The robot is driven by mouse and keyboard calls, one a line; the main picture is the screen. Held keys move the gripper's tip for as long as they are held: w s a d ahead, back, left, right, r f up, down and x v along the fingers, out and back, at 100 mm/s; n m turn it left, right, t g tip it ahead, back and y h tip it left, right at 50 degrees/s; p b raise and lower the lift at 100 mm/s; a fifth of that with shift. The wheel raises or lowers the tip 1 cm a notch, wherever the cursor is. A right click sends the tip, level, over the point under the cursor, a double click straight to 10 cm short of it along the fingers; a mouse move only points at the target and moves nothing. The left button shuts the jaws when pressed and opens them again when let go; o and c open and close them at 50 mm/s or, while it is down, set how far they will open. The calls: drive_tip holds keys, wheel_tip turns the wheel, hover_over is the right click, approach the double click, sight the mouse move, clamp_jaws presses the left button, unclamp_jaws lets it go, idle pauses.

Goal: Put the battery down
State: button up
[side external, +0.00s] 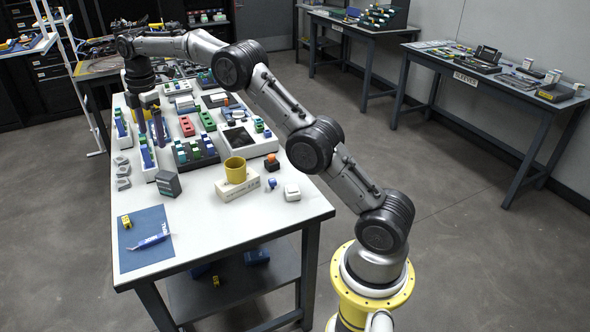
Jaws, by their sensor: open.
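A dark grey block with a paler label (168,184), which looks like the battery, stands on the white worktable (205,240) toward its left side. Nothing is touching it that I can see. My gripper (151,137) points down over the left part of the table, farther back than the grey block and apart from it. Its fingers are open, with a gap between them. I see nothing held, though the view is small there. A narrow white bin with blue pieces (150,172) is just below and in front of the fingers.
White bins, dark trays and coloured parts crowd the table's back. A yellow mug (235,170) sits on a white box (238,188). A blue mat (147,228) holds a small yellow piece (126,221) and a blue tool (150,241). The front right is clear.

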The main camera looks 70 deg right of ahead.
drive_tip(key=s+a+r+m+t, duration=0.1)
drive_tip(key=s+a+r+m, duration=0.3)
drive_tip(key=s+r, duration=0.45)
drive_tip(key=s+a+r+m+t, duration=0.1)
drive_tip(key=s+a+r+m, duration=0.3)
drive_tip(key=s, duration=0.8)
drive_tip(key=s+a+f+m+t, duration=0.1)
drive_tip(key=s+f+m, duration=0.2)
drive_tip(key=s, duration=0.8)
drive_tip(key=s+a+f+m+t, duration=0.1)
drive_tip(key=s+a+f+m, duration=0.1)
drive_tip(key=s, duration=1)
wheel_tip(320, 180, down, 2)
drive_tip(key=shift+f+m, duration=0.1)
drive_tip(key=shift+m, duration=0.4)
